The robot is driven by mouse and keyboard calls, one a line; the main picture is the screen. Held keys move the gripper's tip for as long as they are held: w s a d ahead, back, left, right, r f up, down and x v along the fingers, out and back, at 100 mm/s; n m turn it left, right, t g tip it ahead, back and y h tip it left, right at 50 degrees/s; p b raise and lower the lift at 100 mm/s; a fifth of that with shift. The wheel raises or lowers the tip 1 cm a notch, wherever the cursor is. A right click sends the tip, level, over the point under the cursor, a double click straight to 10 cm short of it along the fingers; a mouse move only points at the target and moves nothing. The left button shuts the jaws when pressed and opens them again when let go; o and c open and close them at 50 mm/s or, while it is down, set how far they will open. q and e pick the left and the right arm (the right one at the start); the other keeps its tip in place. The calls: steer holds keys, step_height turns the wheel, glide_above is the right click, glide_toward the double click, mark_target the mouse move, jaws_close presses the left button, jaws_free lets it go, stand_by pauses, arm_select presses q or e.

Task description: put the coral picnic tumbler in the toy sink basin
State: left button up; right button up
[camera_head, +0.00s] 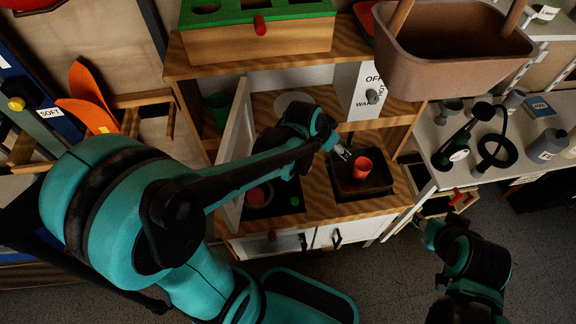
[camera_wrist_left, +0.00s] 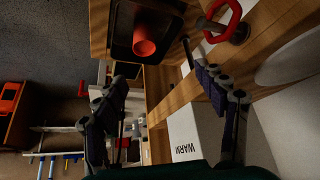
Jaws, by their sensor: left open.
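The coral tumbler (camera_head: 362,168) sits inside the dark toy sink basin (camera_head: 345,190), set in the wooden counter, and looks roughly upright. In the left wrist view the tumbler (camera_wrist_left: 144,38) shows its open mouth within the basin (camera_wrist_left: 122,48). My left gripper (camera_head: 343,153) is over the back edge of the basin, beside the tumbler. Its fingers (camera_wrist_left: 157,78) are spread wide, with nothing between them and apart from the tumbler. My right gripper (camera_head: 430,234) hangs at the lower right, away from the sink; its fingers are too small to read.
A red ring-shaped part (camera_wrist_left: 222,22) on a grey post stands near the basin. An open white door (camera_head: 236,150) is left of my left forearm. A brown basket (camera_head: 450,62) hangs at upper right. A side table (camera_head: 440,140) holds several grey items.

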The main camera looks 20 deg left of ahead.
arm_select(q)
steer(key=s+a+r+n+y, duration=0.1)
steer(key=s+a+r+n, duration=0.1)
steer(key=s, duration=0.6)
steer(key=s+a+r+n+t+y, duration=0.1)
steer(key=s+a+r+n, duration=0.1)
steer(key=s+a+r, duration=0.2)
steer(key=s+a, duration=0.1)
steer(key=s, duration=0.2)
steer(key=shift+s+n+y, duration=0.3)
steer(key=shift+s+n, duration=0.1)
